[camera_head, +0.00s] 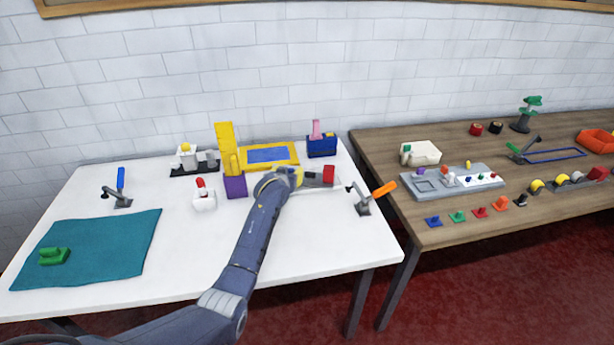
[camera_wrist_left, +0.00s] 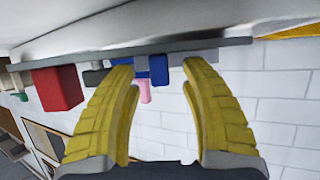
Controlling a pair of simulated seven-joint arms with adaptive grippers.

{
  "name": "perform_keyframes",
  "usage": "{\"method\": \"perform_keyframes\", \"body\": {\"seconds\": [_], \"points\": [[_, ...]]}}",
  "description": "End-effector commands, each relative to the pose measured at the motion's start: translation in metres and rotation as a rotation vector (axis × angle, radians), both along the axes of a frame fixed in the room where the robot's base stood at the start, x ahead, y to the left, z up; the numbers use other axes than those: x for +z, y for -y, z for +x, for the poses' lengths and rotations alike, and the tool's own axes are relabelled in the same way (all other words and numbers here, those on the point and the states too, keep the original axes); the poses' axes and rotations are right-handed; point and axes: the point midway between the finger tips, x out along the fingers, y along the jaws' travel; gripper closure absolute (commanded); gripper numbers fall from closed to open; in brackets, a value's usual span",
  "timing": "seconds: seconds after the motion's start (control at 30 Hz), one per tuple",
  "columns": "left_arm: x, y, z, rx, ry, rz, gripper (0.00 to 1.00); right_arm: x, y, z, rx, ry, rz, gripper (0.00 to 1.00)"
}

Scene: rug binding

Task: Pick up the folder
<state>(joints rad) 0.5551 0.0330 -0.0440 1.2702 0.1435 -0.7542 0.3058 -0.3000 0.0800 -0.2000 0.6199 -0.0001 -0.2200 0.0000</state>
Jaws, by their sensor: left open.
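No object is plainly recognisable as the folder; I cannot tell which item it is. My left gripper (camera_head: 300,177) reaches over the white table to a thin plate at its back right that carries a red block (camera_head: 328,176). In the left wrist view the yellow fingers of the left gripper (camera_wrist_left: 160,100) are apart with nothing gripped between them. A grey strip (camera_wrist_left: 215,43) runs across that view beyond the fingertips, and the red block (camera_wrist_left: 58,88) shows to the left. The arm hides part of the plate. My right gripper is not in view.
A blue box with a pink piece (camera_head: 321,146), a yellow-framed blue tray (camera_head: 268,156) and a yellow tower on a purple base (camera_head: 235,186) stand nearby. An orange-handled clamp (camera_head: 364,209) is at the right edge. A teal rug (camera_head: 120,252) lies front left. A wooden table (camera_head: 470,225) stands right.

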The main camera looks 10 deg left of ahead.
Motion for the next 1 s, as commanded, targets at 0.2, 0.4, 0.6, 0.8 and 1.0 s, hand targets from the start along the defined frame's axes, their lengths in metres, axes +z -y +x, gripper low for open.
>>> {"method": "perform_keyframes", "body": {"seconds": [0.2,0.4,0.6,0.8,1.0], "points": [[-0.0038,-0.0005,0.0094,0.001,0.0,0.001,0.55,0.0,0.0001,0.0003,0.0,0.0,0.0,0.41],[-0.0043,-0.0005,0.01,0.0,0.0,0.001,0.55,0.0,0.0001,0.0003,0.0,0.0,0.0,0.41],[-0.0043,-0.0006,0.0099,0.0,0.0,0.001,0.65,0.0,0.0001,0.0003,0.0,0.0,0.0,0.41],[-0.0043,-0.0004,0.0098,0.0,0.0,0.0,0.88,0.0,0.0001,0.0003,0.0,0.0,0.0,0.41],[-0.0044,-0.0004,0.0098,0.0,0.0,0.0,1.0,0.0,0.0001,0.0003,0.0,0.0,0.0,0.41]]}}
